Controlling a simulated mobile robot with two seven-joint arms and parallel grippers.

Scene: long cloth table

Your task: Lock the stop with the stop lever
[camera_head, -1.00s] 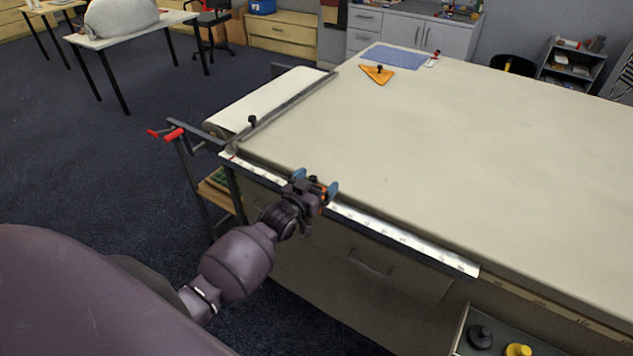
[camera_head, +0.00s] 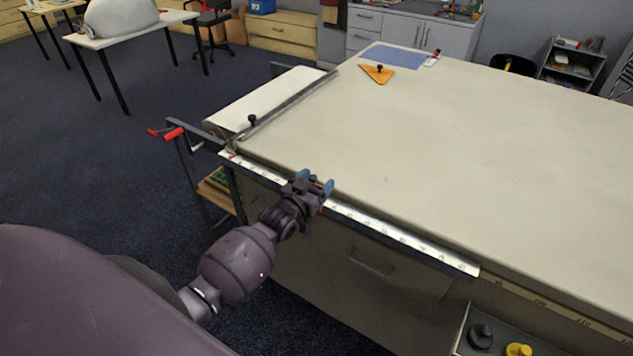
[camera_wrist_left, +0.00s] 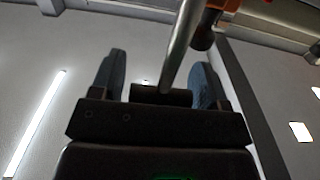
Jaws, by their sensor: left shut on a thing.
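My left gripper (camera_head: 315,180) is at the front edge of the table, at the metal rule (camera_head: 400,235). Its blue fingers are shut on the stop lever. In the left wrist view the stop lever (camera_wrist_left: 181,45) is a metal rod rising between the fingers, with a dark cylindrical grip (camera_wrist_left: 160,95) at its lower end. The orange stop (camera_wrist_left: 228,5) shows at the top of that view, with a dark knob (camera_wrist_left: 203,37) beside the rod. In the head view the gripper mostly hides the stop and lever. My right gripper is not in view.
The cloth table (camera_head: 470,150) is largely bare. An orange triangle (camera_head: 377,74) and a blue mat (camera_head: 395,56) lie at its far end. A crossbar (camera_head: 285,105) and red-handled cranks (camera_head: 173,133) are at the left. A tray (camera_head: 470,345) holds black and yellow knobbed pieces at the lower right.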

